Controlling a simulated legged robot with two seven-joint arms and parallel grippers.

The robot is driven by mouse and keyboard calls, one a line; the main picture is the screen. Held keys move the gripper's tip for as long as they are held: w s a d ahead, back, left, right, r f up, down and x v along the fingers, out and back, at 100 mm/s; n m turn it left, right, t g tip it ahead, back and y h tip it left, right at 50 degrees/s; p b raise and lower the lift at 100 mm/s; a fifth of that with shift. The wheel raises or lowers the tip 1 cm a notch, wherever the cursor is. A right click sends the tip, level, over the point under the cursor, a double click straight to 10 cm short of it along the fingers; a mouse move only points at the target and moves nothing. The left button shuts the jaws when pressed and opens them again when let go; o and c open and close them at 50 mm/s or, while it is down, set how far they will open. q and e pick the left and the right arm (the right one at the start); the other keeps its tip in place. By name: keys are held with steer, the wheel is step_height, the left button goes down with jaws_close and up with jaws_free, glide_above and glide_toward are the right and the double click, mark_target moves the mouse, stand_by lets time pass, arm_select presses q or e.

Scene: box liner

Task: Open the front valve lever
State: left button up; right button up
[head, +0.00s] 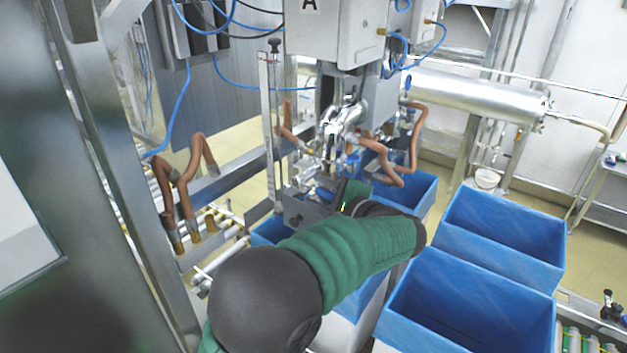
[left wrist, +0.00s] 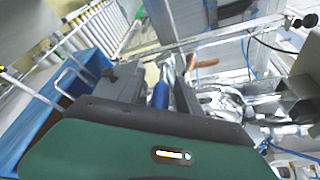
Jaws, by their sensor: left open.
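My left gripper (head: 318,196) reaches in from below, under the filling machine, with its green and black wrist bent to the left. Its jaws are open. In the left wrist view the gripper (left wrist: 158,82) has a broad grey finger on the left and a darker finger on the right. A blue-handled lever (left wrist: 160,93), which looks like the front valve lever, shows between them; contact cannot be made out. In the head view a bit of blue (head: 325,195) shows between the fingers, and the rest is hidden. My right gripper is not in view.
Shiny metal piping (head: 343,115) and brown hoses (head: 413,140) crowd around the gripper. A vertical metal post (head: 268,130) stands just left. Blue boxes (head: 500,235) stand to the right and below. A large steel column (head: 115,150) is at the left.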

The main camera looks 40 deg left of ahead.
arm_select(q)
steer(key=shift+w+a, duration=0.15)
steer(key=shift+a, duration=0.2)
steer(key=shift+w+d+f, duration=0.1)
steer(key=shift+w, duration=0.1)
steer(key=shift+w+d+f, duration=0.15)
steer(key=shift+w+d, duration=0.2)
steer(key=shift+w, duration=0.2)
steer(key=shift+s+a, duration=0.1)
steer(key=shift+c, duration=1.2)
steer(key=shift+s+a, duration=0.3)
steer(key=shift+a, duration=0.05)
steer(key=c, duration=0.5)
steer(key=shift+a, duration=0.1)
jaws_close()
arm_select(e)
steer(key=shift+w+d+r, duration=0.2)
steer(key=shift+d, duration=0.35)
arm_select(q)
steer(key=shift+w+d, duration=0.1)
steer(key=shift+d, duration=0.1)
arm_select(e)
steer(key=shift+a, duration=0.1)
